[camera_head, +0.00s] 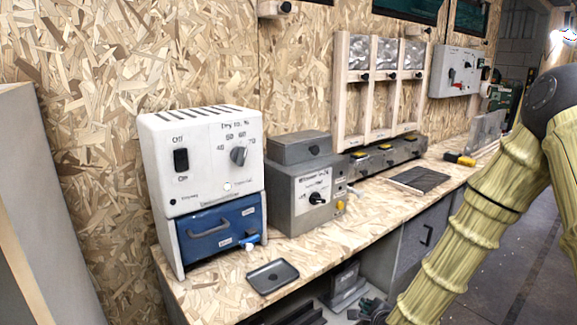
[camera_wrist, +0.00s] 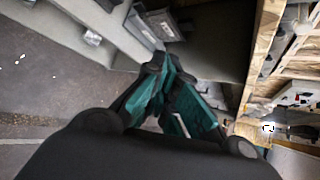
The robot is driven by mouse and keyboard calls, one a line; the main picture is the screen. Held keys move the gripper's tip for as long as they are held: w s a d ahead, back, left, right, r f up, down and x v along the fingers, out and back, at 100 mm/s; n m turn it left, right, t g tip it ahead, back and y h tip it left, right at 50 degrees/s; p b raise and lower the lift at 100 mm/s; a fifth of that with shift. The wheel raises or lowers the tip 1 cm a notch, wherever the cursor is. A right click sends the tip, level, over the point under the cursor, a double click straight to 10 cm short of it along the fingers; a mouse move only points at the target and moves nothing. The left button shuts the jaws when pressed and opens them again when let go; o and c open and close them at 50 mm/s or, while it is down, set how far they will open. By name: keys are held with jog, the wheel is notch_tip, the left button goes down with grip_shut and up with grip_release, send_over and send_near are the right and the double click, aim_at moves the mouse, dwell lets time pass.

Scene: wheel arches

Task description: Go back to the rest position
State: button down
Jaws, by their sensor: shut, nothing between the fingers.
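My gripper (camera_wrist: 160,70) shows in the wrist view with its dark and teal fingers drawn together and nothing between them. It is in front of the open space under the workbench (camera_head: 215,292), near a lower shelf. In the head view my yellowish, ribbed arm reaches down along the right side, in front of the bench. The gripper end is low at the bottom edge there and is hard to make out.
On the bench stand a white and blue dryer unit (camera_head: 205,165), a grey box with a dial (camera_head: 305,190), a small black tray (camera_head: 272,276) and a dark flat plate (camera_head: 419,180). A grey cabinet (camera_head: 425,240) is under it. Open floor (camera_head: 510,260) lies to the right.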

jog(key=s+f+n+g, duration=0.3)
jog(key=s+f+n, duration=0.4)
jog(key=f, duration=0.4)
jog(key=s+f+n+g, duration=0.3)
jog(key=s+f+n, duration=0.3)
jog(key=s, duration=0.5)
jog(key=s+f+n+g, duration=0.3)
jog(key=s+f+n, duration=0.2)
jog(key=s, duration=0.6)
jog(key=s+f+n+g, duration=0.3)
jog(key=s+f+n, duration=0.3)
jog(key=s, duration=0.5)
notch_tip(320, 180, up, 14)
jog(key=p, duration=1.4)
jog(key=shift+d+r+t, duration=0.2)
jog(key=shift+d+t, duration=0.1)
jog(key=c, duration=2.2)
grip_release()
jog(key=shift+w, duration=0.1)
